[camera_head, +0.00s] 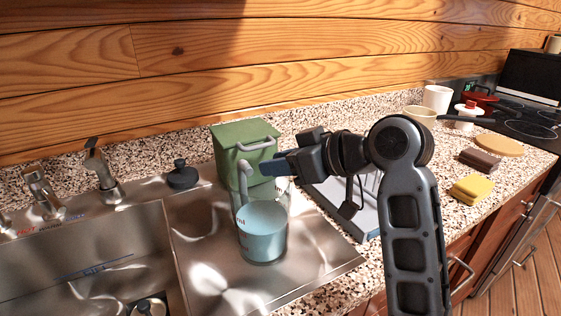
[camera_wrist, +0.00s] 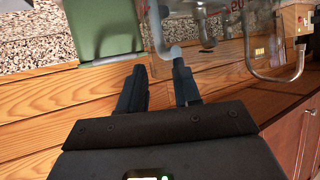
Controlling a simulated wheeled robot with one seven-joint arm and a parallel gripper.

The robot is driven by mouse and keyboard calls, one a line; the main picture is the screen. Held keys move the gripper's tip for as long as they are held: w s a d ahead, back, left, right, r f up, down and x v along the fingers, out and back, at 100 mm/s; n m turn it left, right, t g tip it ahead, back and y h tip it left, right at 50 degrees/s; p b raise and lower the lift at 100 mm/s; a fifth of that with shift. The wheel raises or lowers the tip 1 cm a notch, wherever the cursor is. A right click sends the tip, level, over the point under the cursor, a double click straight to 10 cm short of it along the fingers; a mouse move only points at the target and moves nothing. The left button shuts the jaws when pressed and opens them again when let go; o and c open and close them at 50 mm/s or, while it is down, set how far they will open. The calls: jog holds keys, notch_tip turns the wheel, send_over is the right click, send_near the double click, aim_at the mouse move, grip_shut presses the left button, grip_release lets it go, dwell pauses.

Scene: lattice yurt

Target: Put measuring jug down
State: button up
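The measuring jug (camera_head: 263,232) is clear, with blue contents and a grey handle. It appears upright on the steel drainboard (camera_head: 215,270) right of the sink basin, in front of a green bin. My gripper (camera_head: 270,167) is above the jug near its rim, in front of the bin. In the wrist view the two fingers of my gripper (camera_wrist: 158,80) are apart with a clear gap. The jug's handle (camera_wrist: 158,30) shows just beyond the fingertips, its end close to the right finger; whether they touch I cannot tell.
The green bin (camera_head: 230,143) stands right behind the jug. A dish rack (camera_head: 362,222) lies to the right, partly behind my arm. A black sink plug (camera_head: 182,175) and taps are at the left. A yellow sponge (camera_head: 472,188) lies on the right counter.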

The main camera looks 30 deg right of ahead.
jog(key=v, duration=1.2)
jog(key=shift+r, duration=0.1)
dwell(0.4)
